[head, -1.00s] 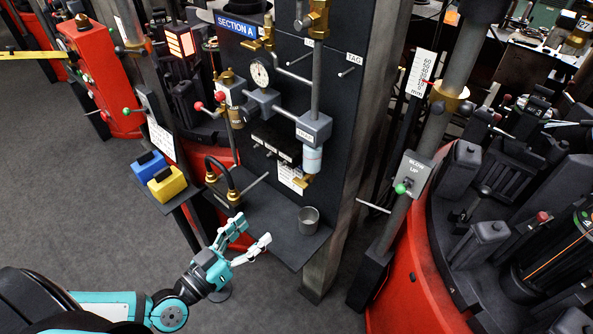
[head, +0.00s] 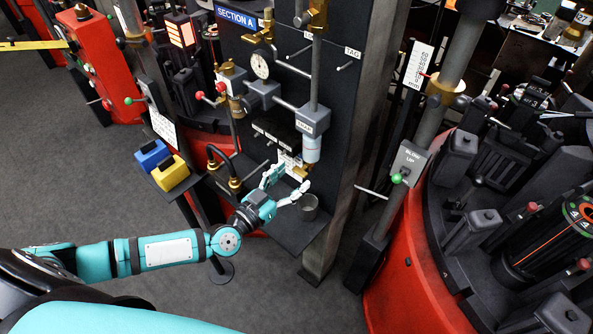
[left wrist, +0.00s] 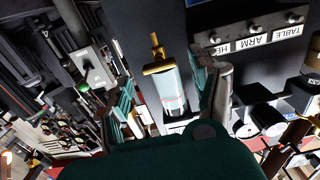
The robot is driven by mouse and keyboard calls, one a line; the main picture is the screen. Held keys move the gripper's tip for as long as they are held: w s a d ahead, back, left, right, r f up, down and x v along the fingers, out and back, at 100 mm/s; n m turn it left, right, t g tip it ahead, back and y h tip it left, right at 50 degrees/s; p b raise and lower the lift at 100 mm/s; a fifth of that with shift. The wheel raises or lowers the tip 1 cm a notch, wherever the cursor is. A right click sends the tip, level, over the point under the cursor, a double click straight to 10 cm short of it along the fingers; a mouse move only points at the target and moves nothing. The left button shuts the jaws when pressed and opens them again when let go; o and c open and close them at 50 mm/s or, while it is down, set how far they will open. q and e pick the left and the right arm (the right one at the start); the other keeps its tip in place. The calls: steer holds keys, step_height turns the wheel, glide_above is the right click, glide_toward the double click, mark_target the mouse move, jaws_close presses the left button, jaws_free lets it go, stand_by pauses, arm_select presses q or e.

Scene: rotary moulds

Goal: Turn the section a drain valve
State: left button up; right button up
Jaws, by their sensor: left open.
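The Section A panel carries a filter with a clear bowl (head: 312,149) under a grey box (head: 313,122). The brass drain valve (head: 302,172) is at the bowl's lower end. My left gripper (head: 291,181) is open and empty, just below and in front of the drain valve, with its fingers pointing towards the panel. In the left wrist view, the brass valve (left wrist: 158,65) and the bowl (left wrist: 167,93) appear upside down, between the open fingers (left wrist: 168,95). No finger visibly touches the valve. My right gripper is not in view.
A metal cup (head: 308,207) stands on the dark shelf (head: 290,238), close below the fingers. A curved black hose (head: 229,164) is left of the gripper. A horizontal rod (head: 371,191) sticks out at right.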

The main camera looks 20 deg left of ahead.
mark_target(300, 172)
arm_select(q)
steer(key=shift+x, duration=1.3)
steer(key=c, duration=1.2)
steer(key=shift+o, duration=0.2)
